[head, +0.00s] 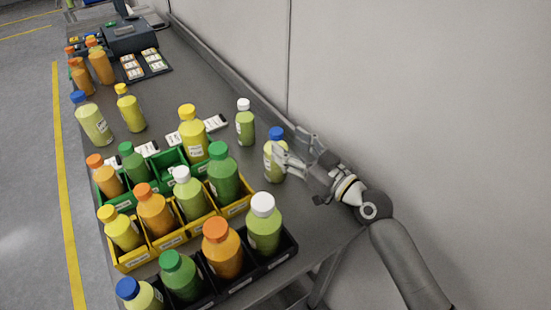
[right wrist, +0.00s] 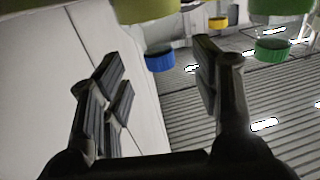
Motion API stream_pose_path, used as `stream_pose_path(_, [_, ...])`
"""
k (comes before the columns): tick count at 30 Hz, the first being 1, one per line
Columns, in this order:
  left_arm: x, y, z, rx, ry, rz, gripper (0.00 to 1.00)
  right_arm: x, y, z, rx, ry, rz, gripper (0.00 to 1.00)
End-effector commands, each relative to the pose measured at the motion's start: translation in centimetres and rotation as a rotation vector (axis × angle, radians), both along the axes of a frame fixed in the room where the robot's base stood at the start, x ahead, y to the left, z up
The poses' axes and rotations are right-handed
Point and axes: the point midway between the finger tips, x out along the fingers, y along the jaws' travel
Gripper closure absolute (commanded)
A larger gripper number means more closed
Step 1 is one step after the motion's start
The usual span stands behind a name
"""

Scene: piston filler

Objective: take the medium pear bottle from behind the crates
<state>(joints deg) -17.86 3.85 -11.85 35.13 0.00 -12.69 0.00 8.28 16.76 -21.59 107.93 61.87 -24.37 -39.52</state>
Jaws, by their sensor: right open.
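A pale yellow-green bottle with a blue cap (head: 272,164), which I take as the medium pear bottle, stands upright on the table behind the crates, near the wall. My right gripper (head: 294,146) is open beside it, on its right, with one finger overlapping the bottle's side in the head view. In the right wrist view the picture is upside down. The blue cap (right wrist: 160,61) shows between and beyond the spread fingers of the right gripper (right wrist: 160,85). I cannot tell whether a finger touches the bottle. My left gripper is out of view.
A green bottle with a white cap (head: 245,126) stands just left of it. Green, yellow (head: 133,263) and black (head: 291,247) crates hold several bottles in front. The wall (head: 420,100) is close on the right. More loose bottles stand farther left.

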Motion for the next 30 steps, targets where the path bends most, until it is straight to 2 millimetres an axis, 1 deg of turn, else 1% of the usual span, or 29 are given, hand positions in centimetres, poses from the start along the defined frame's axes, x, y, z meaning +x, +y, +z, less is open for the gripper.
stream_pose_path(5, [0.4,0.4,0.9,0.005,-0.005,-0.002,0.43,1.2,1.0,0.5,0.001,0.0,0.0,0.43])
stream_pose_path(9, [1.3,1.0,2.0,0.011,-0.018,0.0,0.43,2.7,2.4,0.8,0.002,0.002,0.001,0.43])
stream_pose_path(12, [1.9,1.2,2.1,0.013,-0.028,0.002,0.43,3.5,3.1,0.6,0.0,0.001,0.0,0.43])
stream_pose_path(16, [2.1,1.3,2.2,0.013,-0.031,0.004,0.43,4.0,3.5,0.4,-0.001,0.001,0.0,0.43])
stream_pose_path(22, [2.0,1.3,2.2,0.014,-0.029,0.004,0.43,4.0,3.5,0.3,-0.002,0.001,0.0,0.43])
stream_pose_path(23, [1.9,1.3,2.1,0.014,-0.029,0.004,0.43,4.0,3.5,0.3,-0.002,0.001,0.0,0.44])
stream_pose_path(30, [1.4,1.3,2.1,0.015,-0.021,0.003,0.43,4.0,3.5,0.3,-0.002,0.001,0.0,0.75])
